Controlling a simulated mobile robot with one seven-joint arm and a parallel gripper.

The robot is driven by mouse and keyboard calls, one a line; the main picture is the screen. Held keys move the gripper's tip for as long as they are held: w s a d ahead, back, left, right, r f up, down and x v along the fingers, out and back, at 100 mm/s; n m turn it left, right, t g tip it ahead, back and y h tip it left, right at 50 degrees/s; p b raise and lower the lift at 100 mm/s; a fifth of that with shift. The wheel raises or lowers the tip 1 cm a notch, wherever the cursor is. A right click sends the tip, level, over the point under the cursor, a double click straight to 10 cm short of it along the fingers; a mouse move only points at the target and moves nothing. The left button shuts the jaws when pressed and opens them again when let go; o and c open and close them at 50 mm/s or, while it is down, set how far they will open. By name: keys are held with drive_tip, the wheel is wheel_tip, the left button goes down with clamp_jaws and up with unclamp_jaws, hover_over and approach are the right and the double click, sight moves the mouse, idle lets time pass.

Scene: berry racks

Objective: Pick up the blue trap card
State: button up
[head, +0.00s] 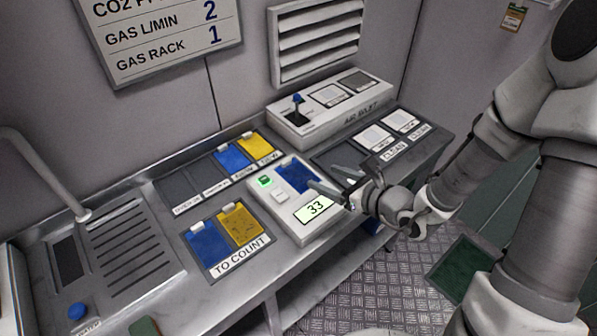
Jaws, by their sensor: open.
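Several blue trap cards are in the head view. One blue card (297,177) lies on the white counting device (283,212), whose display reads 33. Another blue card (207,243) lies in the TO COUNT tray (222,270), beside a yellow card (240,223). A third blue card (232,158) sits in the back rack, beside another yellow card (256,146). My gripper (323,176) is open, its fingers pointing left near the right side of the device. One finger shows close to the card on the device; whether they touch cannot be told. Nothing shows between the fingers.
A dark CLEAN tray (424,140) holding pale cards lies at the right. Empty dark slots (181,190) are left of the back rack. A grilled unit with a blue button (77,312) is at left.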

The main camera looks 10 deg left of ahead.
drive_tip(key=b, duration=0.1)
approach(287, 161)
drive_tip(key=x, duration=0.3)
drive_tip(key=shift+a, duration=0.5)
drive_tip(key=b+x, duration=0.1)
drive_tip(key=x, duration=0.4)
drive_tip(key=shift+w+d+f, duration=0.15)
drive_tip(key=shift+w+f, duration=0.05)
drive_tip(key=shift+w, duration=0.05)
clamp_jaws()
